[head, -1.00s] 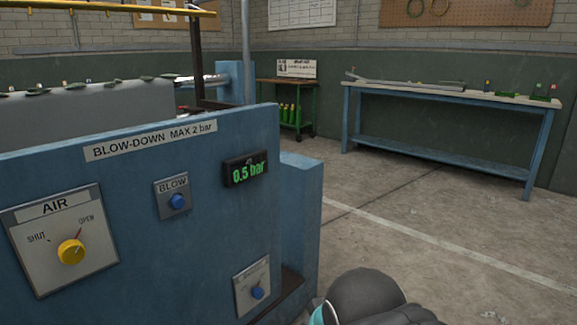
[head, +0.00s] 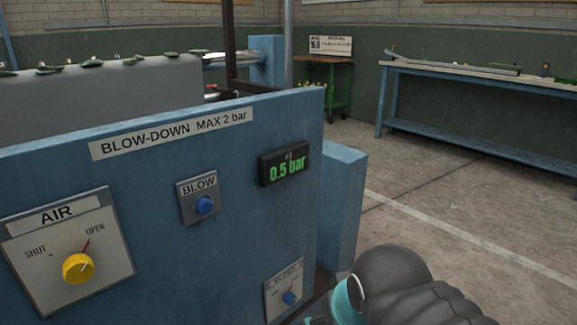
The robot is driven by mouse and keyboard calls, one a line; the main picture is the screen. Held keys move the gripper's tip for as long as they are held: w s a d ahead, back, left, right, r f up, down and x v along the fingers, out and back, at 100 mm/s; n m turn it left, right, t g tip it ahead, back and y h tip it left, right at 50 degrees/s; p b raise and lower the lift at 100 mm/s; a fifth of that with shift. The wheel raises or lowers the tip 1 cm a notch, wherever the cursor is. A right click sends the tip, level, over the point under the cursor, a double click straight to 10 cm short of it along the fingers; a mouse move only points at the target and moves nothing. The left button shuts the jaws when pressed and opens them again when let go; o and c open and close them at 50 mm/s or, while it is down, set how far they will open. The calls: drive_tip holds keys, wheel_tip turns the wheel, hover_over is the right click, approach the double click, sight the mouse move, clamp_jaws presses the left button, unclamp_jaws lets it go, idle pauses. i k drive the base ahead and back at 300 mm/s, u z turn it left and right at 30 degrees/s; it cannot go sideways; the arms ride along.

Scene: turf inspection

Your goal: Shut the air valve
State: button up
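The air valve is a round yellow knob (head: 78,268) on a pale plate marked AIR (head: 38,246), at the lower left of the blue panel in the head view. The plate has SHUT at the knob's left and OPEN at its upper right. A red mark shows beside OPEN, and the knob's light pointer line appears turned toward it. My arm, dark grey with a teal ring, shows at the bottom right, well right of the knob. My gripper's fingers are out of the picture.
A blue workbench (head: 480,135) stands behind at the right. The floor between is clear.

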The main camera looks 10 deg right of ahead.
sight(77, 269)
drive_tip(key=u, duration=1.55)
drive_tip(key=i, duration=0.1)
drive_tip(key=z, duration=2.3)
drive_tip(key=k, duration=0.55)
drive_tip(key=u, duration=0.7)
